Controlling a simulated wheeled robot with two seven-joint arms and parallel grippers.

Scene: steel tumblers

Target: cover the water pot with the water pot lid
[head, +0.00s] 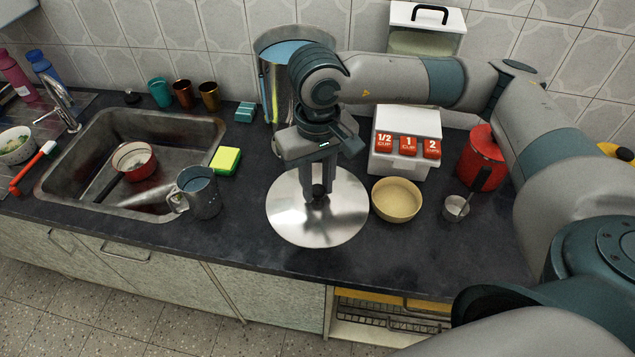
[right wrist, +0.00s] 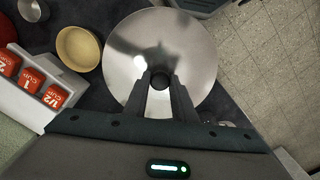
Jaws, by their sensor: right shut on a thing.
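The water pot (head: 268,84) is a tall steel vessel with bluish water inside. It stands at the back of the counter against the tiled wall, partly hidden behind my right arm. The water pot lid (head: 287,217) is a wide, round steel disc with a dark knob, in front of the pot at the counter's front part. My right gripper (head: 318,196) points down over the lid's middle and is shut on its knob. The lid also shows in the right wrist view (right wrist: 190,45), with the fingers on either side of the knob. I cannot tell if the lid touches the counter. My left gripper is not in view.
A steel mug (head: 204,198) stands left of the lid, by the sink (head: 90,140). A tan bowl (head: 396,200) is close on its right. A white box with red measuring cups (head: 400,165) and a red canister (head: 480,155) stand further right.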

